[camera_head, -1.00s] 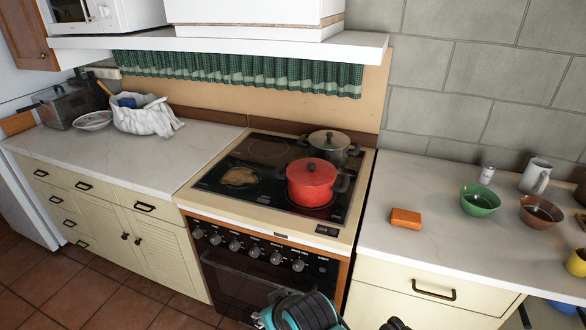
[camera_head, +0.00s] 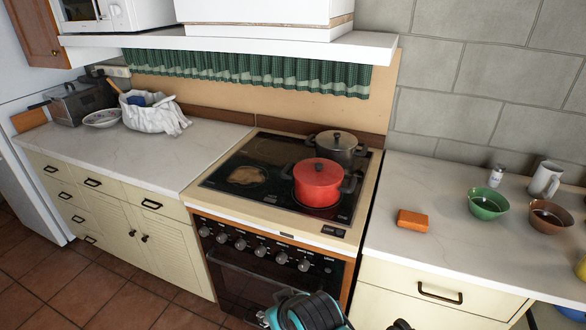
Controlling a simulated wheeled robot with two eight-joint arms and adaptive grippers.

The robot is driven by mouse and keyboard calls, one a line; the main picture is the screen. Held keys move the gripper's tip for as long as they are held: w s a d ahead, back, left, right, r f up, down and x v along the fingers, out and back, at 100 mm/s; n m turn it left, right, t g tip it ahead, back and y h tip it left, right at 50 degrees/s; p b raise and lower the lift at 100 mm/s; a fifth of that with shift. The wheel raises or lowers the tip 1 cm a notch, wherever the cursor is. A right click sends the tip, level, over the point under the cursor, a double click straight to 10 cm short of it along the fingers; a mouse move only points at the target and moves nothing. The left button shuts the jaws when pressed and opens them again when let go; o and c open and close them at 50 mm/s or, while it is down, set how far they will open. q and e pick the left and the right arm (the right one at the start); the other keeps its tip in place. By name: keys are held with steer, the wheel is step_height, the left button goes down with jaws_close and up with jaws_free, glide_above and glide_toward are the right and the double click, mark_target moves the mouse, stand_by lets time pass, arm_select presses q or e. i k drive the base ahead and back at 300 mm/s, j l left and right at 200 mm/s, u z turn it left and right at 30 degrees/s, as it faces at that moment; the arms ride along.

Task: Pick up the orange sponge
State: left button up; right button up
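The orange sponge (camera_head: 413,220) lies flat on the right-hand white countertop (camera_head: 405,254), near its front edge and just right of the stove. Nothing touches it. Part of one of my arms, teal and black, shows at the bottom middle, in front of the stove and below the counter's height in the picture. A small dark part of mine shows at the bottom edge to its right. No fingertips of either gripper can be made out.
A red pot (camera_head: 317,184) and a dark lidded pot (camera_head: 337,147) stand on the stove (camera_head: 232,202). A green bowl (camera_head: 487,204), a brown bowl (camera_head: 550,216), a shaker (camera_head: 496,176) and a white mug (camera_head: 545,178) stand right of the sponge. The counter around the sponge is clear.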

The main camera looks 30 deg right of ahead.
mark_target(405, 219)
steer(key=z, duration=2)
